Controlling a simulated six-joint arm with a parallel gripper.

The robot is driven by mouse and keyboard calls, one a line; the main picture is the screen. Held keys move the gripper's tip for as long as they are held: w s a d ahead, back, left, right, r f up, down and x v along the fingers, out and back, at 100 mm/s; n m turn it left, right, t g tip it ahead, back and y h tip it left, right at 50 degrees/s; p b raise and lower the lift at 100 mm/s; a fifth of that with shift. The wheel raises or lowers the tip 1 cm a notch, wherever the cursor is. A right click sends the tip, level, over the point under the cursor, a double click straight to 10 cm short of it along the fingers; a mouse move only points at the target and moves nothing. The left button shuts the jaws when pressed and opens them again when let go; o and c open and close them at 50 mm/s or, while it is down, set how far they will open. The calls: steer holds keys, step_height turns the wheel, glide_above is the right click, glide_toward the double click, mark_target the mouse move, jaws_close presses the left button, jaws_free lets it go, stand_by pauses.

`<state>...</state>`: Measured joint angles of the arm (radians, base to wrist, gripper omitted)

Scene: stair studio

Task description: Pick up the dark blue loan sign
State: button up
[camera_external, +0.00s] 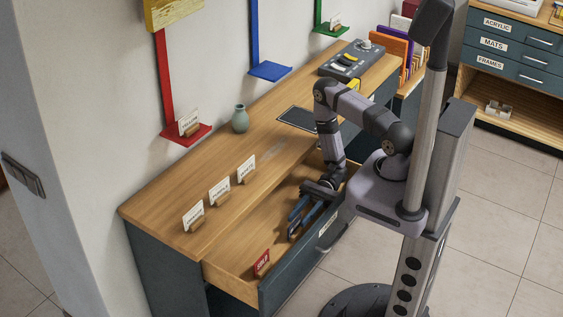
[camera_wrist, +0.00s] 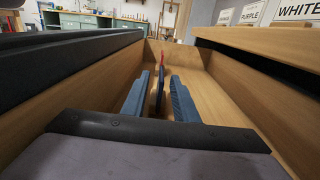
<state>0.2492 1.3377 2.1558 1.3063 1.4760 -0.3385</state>
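My gripper (camera_external: 297,222) reaches down into the open drawer; its two blue fingers also show in the wrist view (camera_wrist: 160,84). The fingers are apart, so it is open. A thin dark upright piece (camera_wrist: 159,91), seen nearly edge-on, stands between them with a small gap on each side. It looks like the dark blue loan sign, but its face and lettering cannot be read. In the external view I cannot tell it clearly from the fingers. A red sign (camera_external: 262,263) stands near the drawer's near end and shows beyond the dark piece in the wrist view (camera_wrist: 162,60).
The drawer (camera_external: 232,283) has wooden walls close on both sides of my gripper. Several white signs (camera_external: 219,190) stand on the desk top (camera_external: 160,209) above it. A green vase (camera_external: 240,119) and a control box (camera_external: 352,61) stand farther back.

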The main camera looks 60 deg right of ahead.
mark_target(289, 230)
steer(key=shift+a, duration=0.15)
steer(key=shift+s+a+r+p, duration=0.15)
steer(key=shift+a+p, duration=0.35)
steer(key=shift+a, duration=1.05)
steer(key=shift+a+p, duration=0.45)
steer(key=shift+a, duration=1.55)
steer(key=shift+c, duration=0.4)
jaws_close()
